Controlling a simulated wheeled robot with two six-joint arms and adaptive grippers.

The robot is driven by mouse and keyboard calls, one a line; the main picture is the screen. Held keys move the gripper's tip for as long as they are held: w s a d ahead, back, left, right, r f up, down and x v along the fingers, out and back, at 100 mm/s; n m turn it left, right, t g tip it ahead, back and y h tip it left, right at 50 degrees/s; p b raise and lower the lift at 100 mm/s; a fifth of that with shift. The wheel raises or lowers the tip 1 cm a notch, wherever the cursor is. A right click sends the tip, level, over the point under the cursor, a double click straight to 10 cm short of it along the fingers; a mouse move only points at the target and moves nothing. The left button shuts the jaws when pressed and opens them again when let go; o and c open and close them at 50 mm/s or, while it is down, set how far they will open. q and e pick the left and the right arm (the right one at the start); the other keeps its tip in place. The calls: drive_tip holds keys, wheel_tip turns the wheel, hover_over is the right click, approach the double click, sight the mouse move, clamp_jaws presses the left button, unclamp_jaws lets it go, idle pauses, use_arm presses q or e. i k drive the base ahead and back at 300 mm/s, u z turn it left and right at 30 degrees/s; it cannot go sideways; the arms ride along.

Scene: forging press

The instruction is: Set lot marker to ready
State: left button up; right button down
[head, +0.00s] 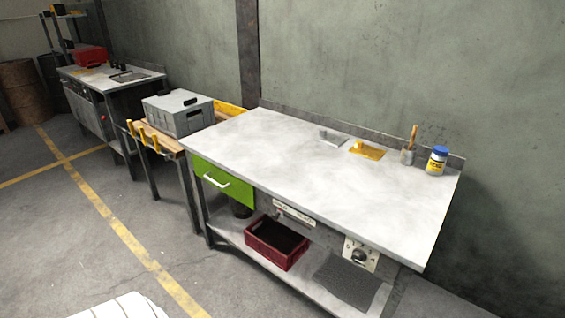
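Neither of my grippers is in view. A small white label strip (294,212) is fixed under the front edge of the grey-topped workbench (300,165), right of the green drawer. It carries dark lettering too small to read. It may be the lot marker, but I cannot tell for sure, and its setting cannot be made out. A pale panel with a dark round knob (360,256) sits lower right under the bench top. A yellow plate with a small raised part (367,150) lies at the back of the bench top.
The green drawer (223,182) is shut. A red crate (276,243) and a dark mat (347,281) lie on the lower shelf. A brush pot (407,156) and a blue-lidded jar (437,161) stand at the back right. The floor (75,245) at left is open.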

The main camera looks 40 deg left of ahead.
sight(274, 217)
drive_tip(key=u, duration=1.3)
